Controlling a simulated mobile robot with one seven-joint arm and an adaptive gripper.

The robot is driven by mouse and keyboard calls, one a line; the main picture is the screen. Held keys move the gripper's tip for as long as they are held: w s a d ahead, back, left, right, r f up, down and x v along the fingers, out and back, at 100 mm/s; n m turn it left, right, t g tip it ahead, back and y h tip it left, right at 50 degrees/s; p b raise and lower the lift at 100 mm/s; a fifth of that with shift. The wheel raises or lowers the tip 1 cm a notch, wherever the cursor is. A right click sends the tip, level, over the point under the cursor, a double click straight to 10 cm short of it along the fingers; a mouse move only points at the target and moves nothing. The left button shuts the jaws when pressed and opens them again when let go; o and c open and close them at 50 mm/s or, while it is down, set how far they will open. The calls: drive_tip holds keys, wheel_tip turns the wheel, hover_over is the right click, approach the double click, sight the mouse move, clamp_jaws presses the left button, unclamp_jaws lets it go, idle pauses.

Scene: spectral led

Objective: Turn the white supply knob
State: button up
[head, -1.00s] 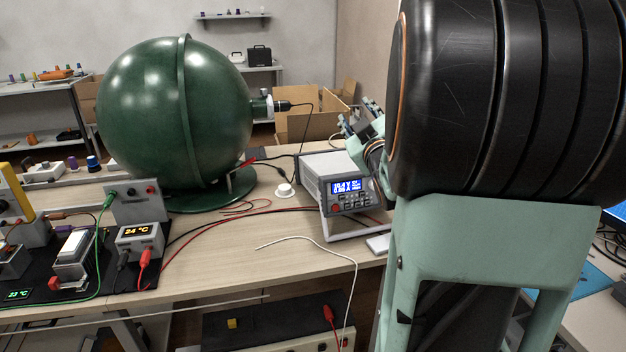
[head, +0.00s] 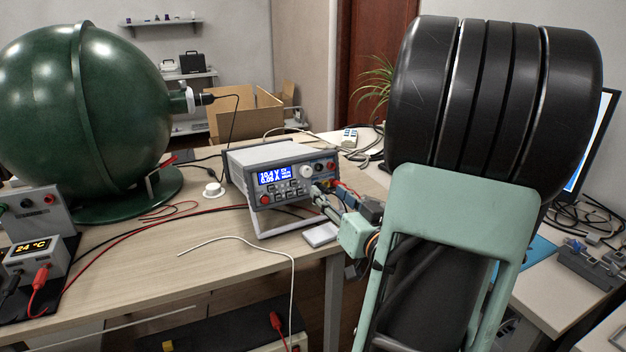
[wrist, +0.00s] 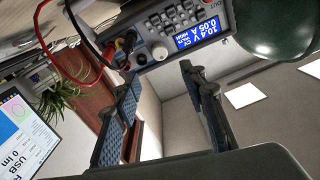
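The power supply (head: 278,175) stands on the wooden table, its blue display lit at about 10.4 V and 0.05 A. Its white knob (head: 306,171) is on the front panel, right of the display. The knob also shows in the wrist view (wrist: 160,53), near the top. My gripper (head: 326,196) is in front of the panel's right half, just below and right of the knob. In the wrist view my gripper (wrist: 158,78) has its two fingers apart with nothing between them. The knob lies just beyond the gap between the tips, apparently untouched.
Red and black leads (wrist: 80,50) plug into the panel beside the knob, close to one finger. A green sphere (head: 85,110) stands to the left. A small white block (head: 320,235) lies below the supply. A monitor (wrist: 22,125) is at the right side of the room.

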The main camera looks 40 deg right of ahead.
sight(308, 172)
drive_tip(key=b+x, duration=0.2)
drive_tip(key=x, duration=0.8)
drive_tip(key=shift+w, duration=0.2)
drive_tip(key=shift+c, duration=0.2)
clamp_jaws()
